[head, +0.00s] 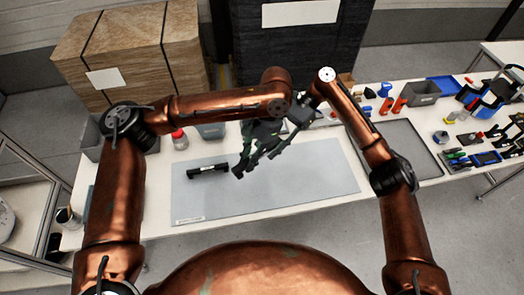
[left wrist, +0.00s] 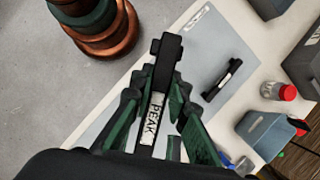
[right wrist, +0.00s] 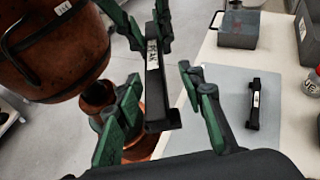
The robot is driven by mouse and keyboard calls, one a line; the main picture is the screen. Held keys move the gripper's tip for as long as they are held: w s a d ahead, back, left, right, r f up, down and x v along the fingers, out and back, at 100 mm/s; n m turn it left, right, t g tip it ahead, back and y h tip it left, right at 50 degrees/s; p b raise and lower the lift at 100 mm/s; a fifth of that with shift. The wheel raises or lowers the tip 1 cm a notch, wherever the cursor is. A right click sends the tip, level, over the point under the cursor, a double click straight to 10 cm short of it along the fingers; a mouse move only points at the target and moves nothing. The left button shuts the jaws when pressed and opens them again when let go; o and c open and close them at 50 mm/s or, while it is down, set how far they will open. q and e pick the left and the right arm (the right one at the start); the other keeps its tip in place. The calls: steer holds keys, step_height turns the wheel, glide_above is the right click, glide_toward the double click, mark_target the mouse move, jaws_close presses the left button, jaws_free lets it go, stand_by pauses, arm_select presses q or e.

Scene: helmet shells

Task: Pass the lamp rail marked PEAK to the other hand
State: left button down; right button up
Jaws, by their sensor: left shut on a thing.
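The lamp rail marked PEAK (left wrist: 158,92) is a black bar with bracket-like ends and a white label. My left gripper (left wrist: 152,108) is shut on it, and the far end sticks out past the fingers. In the right wrist view the rail (right wrist: 155,75) hangs with its label visible and one end close to that camera. My right gripper (right wrist: 160,88) is open, its green fingers on either side of the rail with gaps. In the head view the grippers overlap above the mat, and the held rail is hard to separate from them.
A second black rail (head: 207,170) with a white label lies on the grey mat (head: 310,180). Behind are a red-capped bottle (head: 179,139) and a grey bin (head: 210,130). An empty dark tray (head: 405,145) and tools lie to the right. The mat's right part is clear.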

steer(key=shift+x, duration=1.4)
jaws_close()
arm_select(q)
steer(key=c, duration=1.8)
jaws_free()
